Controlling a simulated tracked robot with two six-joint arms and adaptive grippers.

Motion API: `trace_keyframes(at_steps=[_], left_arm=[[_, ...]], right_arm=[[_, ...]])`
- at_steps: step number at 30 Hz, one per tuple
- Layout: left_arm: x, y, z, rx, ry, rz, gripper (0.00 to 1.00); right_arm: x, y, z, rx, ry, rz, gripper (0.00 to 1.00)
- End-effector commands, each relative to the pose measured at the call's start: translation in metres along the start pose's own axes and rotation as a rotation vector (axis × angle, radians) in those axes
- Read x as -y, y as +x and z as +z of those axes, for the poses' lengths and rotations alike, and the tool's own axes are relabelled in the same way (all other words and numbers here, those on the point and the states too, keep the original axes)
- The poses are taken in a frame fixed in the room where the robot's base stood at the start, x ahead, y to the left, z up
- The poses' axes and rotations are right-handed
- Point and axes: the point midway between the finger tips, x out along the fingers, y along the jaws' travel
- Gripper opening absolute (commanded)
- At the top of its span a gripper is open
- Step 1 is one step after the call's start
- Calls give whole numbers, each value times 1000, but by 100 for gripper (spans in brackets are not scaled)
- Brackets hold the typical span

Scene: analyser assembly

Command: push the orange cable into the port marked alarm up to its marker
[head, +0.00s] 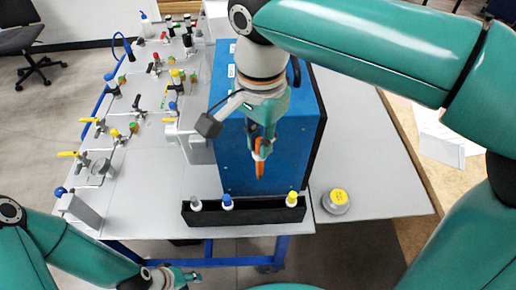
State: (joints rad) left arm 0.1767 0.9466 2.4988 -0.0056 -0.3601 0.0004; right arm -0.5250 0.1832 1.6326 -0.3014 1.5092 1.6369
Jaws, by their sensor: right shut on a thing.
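My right gripper (261,148) is in front of the blue analyser box (236,168) and shut on the orange cable (260,171). The cable points downward below the fingers, its lower end over the box's front area. Whether it touches the box cannot be told. The port marked alarm cannot be made out; small white labels (231,71) show near the top of the box, partly beside my arm. No marker on the cable can be told. My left gripper (188,278) is low at the bottom edge, away from the box, its fingers too small to judge.
A black tray (262,215) with white, blue and yellow capped pieces stands before the box. A round grey piece with a yellow top (336,201) sits to its right. A panel of valves and fittings (130,120) fills the table's left.

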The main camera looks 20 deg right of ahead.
Motion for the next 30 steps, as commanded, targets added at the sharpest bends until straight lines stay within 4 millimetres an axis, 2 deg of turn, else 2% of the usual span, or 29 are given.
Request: trace_keyframes(at_steps=[3,21,30], left_arm=[[-5,-13,0,0,0,0,40],[-20,-56,0,0,0,0,40],[-21,-58,0,0,0,0,40]], right_arm=[[0,-15,0,0,-1,1,0],[0,-62,0,0,-1,0,0],[0,-65,0,0,-1,0,0]])
